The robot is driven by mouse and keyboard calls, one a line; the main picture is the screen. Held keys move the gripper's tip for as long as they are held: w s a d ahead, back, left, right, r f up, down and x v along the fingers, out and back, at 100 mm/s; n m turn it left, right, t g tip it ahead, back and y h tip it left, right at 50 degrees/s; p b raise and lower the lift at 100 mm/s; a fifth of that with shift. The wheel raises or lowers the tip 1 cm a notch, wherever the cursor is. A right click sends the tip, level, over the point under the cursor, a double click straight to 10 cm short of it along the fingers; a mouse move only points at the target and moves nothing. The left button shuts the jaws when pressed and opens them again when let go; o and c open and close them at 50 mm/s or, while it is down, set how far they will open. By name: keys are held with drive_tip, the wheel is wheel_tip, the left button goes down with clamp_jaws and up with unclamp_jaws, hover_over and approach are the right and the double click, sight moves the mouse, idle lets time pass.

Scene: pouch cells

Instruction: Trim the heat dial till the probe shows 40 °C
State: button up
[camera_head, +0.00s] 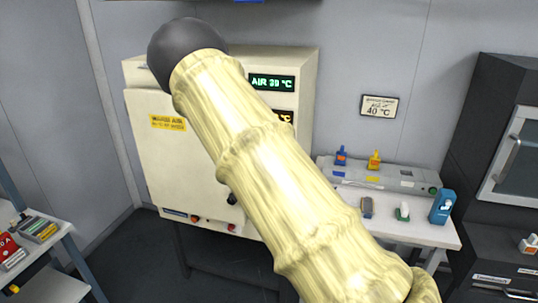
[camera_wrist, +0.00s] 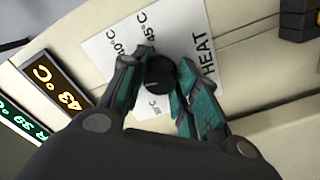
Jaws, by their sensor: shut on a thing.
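The heat dial (camera_wrist: 160,71) is a small black knob on a white scale plate (camera_wrist: 100,48) marked 40 °C, 45 °C and HEAT in the wrist view. My gripper (camera_wrist: 161,82) has its teal-padded fingers closed on the dial, one on each side. The dial's pointer is hard to make out. An amber display (camera_wrist: 56,84) reads 43 °C; its label does not show. A green display (camera_head: 272,83) reads AIR 39 °C in the head view. The cream warm-air cabinet (camera_head: 160,160) carries both displays. My arm hides the dial and gripper in the head view.
A wall sign (camera_head: 379,107) shows 40 °C. Right of the cabinet, a white bench (camera_head: 395,228) holds a grey fixture (camera_head: 395,179), a blue bottle (camera_head: 442,207) and small items. A dark cabinet (camera_head: 475,150) stands far right. A shelf (camera_head: 45,285) with coloured packs is at lower left.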

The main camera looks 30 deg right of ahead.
drive_tip(key=shift+n, duration=0.4)
drive_tip(key=o, duration=1)
drive_tip(key=shift+s, duration=0.1)
drive_tip(key=v, duration=1.2)
